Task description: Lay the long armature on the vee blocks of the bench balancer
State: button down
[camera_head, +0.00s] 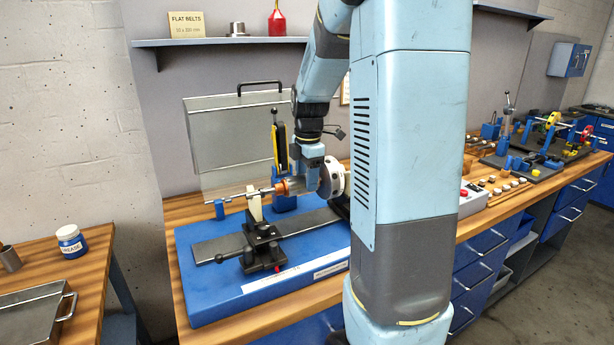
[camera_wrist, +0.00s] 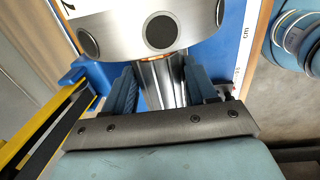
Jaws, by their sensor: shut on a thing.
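The long armature (camera_head: 297,186) shows in the head view as a grey core with a copper-coloured band and a thin shaft reaching left. Its shaft lies level across the top of a cream vee block (camera_head: 255,207); I cannot tell whether they touch. My gripper (camera_head: 314,172) comes down from above, shut on the armature. In the wrist view my gripper (camera_wrist: 160,84) has a bright metal part of the armature (camera_wrist: 159,76) between its blue fingers. The bench balancer (camera_head: 215,250) has a blue base and a steel rail. The other vee block is hidden.
A pale disc with dark holes (camera_head: 334,180) stands right of the gripper; it fills the top of the wrist view (camera_wrist: 180,35). A grey hinged guard (camera_head: 230,135) rises behind. A yellow-edged upright (camera_head: 279,148) is close behind the gripper. My arm hides the balancer's right end.

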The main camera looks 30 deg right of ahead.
jog(key=shift+c, duration=1.2)
grip_release()
jog(key=shift+f, duration=0.1)
jog(key=shift+c, duration=0.5)
jog(key=shift+r, duration=4.5)
